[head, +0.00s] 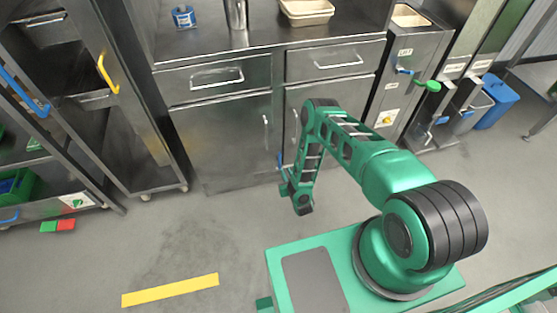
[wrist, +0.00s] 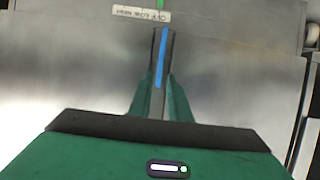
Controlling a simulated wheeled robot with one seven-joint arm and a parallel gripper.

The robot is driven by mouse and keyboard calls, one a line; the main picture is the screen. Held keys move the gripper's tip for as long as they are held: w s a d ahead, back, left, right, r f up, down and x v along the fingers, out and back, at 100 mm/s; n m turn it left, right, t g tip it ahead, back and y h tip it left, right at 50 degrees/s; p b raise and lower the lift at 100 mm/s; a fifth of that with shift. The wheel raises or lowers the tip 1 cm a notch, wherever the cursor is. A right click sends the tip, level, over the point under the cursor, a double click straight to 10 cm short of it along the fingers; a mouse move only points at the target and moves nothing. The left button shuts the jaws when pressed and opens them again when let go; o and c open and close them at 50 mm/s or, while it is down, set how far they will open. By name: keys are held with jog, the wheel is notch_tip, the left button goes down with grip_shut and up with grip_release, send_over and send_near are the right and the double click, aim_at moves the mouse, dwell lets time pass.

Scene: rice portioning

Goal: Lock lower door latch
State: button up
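The lower cabinet door (head: 222,140) is a grey metal panel below a drawer, and it looks closed. A narrow blue latch handle (head: 280,160) shows at its right side, partly hidden by my arm. In the wrist view the blue latch handle (wrist: 160,62) runs lengthwise between the fingers of my gripper (wrist: 163,38). The fingers are close together on both sides of it, so my gripper looks shut on it. A white label (wrist: 141,13) with upside-down text and a small green part (wrist: 161,4) lie just beyond the fingertips.
At right is a cabinet with a blue and a green handle (head: 428,86), then a blue bin (head: 497,102). A cabinet with a yellow handle (head: 107,73) stands left.

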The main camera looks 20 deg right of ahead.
aim_at(280, 161)
jog(key=x, duration=1)
jog(key=shift+w+a+f, duration=0.1)
jog(key=shift+w+f, duration=0.05)
jog(key=shift+w, duration=0.25)
grip_shut()
